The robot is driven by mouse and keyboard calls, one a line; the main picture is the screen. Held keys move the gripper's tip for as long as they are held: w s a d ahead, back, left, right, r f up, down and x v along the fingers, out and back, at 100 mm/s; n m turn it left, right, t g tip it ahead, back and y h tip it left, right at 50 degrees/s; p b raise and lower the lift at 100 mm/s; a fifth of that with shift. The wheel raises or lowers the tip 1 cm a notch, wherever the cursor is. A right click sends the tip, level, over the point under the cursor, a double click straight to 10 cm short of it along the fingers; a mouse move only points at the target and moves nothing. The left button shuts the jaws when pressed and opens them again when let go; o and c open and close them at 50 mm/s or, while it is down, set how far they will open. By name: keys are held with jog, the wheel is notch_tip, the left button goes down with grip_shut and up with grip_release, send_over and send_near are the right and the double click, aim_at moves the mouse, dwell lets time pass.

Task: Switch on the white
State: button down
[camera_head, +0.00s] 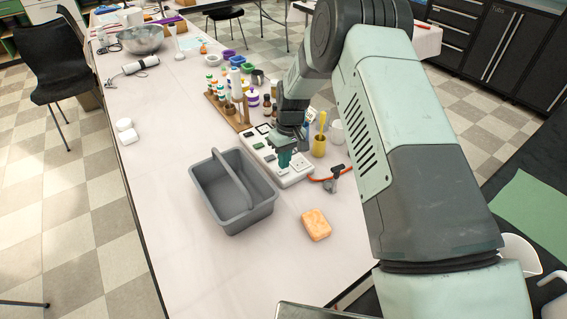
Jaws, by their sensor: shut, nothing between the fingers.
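A white panel (296,178), like a power strip, lies on the table just right of the grey caddy. It carries dark green square switches or sockets (258,146). My gripper (284,163) points down over the middle of this panel, its teal fingers together and empty. The fingertips are at or just above the panel's surface; I cannot tell whether they touch it. My gripper and arm hide part of the panel, and the state of its switches is too small to tell.
A grey caddy (205,184) with a handle stands left of the panel. Bottles crowd behind. The table's left side is mostly clear.

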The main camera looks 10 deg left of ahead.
aim_at(288, 170)
notch_tip(288, 170, up, 12)
jog(key=w+d, duration=0.1)
jog(key=shift+r, duration=0.15)
jog(key=shift+s+a, duration=0.35)
jog(key=shift+a, duration=0.1)
jog(key=f, duration=0.9)
jog(key=s+a+f, duration=0.1)
jog(key=f, duration=0.3)
jog(key=shift+s+a+f, duration=0.1)
jog(key=shift+f, duration=0.3)
